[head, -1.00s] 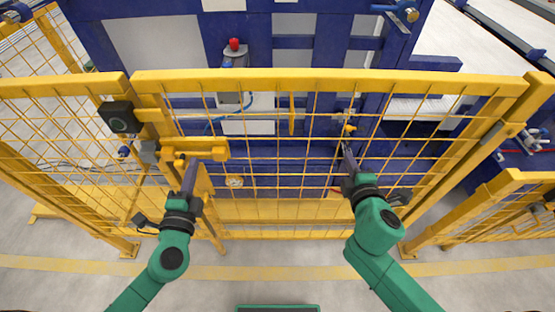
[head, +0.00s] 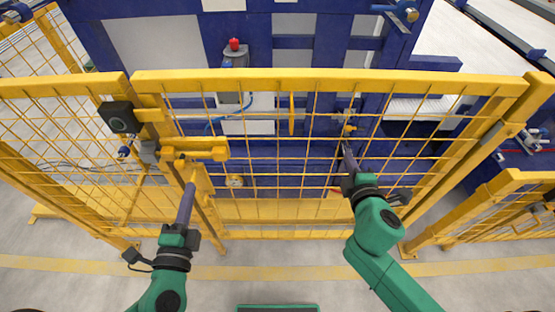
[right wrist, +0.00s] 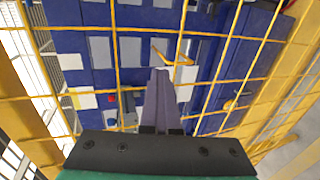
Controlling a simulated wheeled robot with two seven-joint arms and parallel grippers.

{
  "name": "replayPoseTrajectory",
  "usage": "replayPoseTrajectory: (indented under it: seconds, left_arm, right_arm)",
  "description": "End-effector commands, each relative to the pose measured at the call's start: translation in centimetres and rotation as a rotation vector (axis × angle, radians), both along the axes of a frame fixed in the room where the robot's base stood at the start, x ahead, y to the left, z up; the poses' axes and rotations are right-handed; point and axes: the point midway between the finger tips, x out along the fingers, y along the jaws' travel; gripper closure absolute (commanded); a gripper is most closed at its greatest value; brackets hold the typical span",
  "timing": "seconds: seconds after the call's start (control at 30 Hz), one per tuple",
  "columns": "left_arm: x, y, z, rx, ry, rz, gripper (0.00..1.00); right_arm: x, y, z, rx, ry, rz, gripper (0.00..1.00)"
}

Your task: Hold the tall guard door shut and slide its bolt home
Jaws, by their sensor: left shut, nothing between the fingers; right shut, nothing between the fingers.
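The tall guard door (head: 330,82) is a yellow-framed mesh panel standing upright across the head view, its left edge close beside the fixed fence post. How far the bolt sits in the bracket is too small to tell. My left gripper (head: 192,184) is shut and empty, below and in front of the bolt, apart from it. My right gripper (head: 346,146) is shut and empty at the door's mesh; its fingers (right wrist: 162,85) point at the mesh in the right wrist view. Contact is unclear.
A black box (head: 120,117) sits on the fence at the upper left. Behind the mesh stands a blue machine (head: 275,155) with a red button (head: 234,45). Another yellow fence panel (head: 500,182) stands at the right. The floor in front is clear.

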Motion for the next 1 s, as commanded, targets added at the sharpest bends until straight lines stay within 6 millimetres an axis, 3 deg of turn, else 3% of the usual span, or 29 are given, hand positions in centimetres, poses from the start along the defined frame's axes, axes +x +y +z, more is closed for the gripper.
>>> replayPoseTrajectory:
  seconds: [0.17,0.7,1.0]
  left_arm:
    - [0.0,0.0,0.0,0.000,0.000,0.000,1.00]
    - [0.0,0.0,0.0,0.001,0.001,0.000,1.00]
    - [0.0,0.0,0.0,0.001,0.001,0.000,1.00]
  right_arm:
    - [-0.4,-0.1,0.5,-0.002,-0.013,-0.002,1.00]
    - [-6.9,0.0,0.0,0.001,0.000,0.000,1.00]
    - [-7.0,0.0,0.0,0.000,-0.002,0.000,1.00]
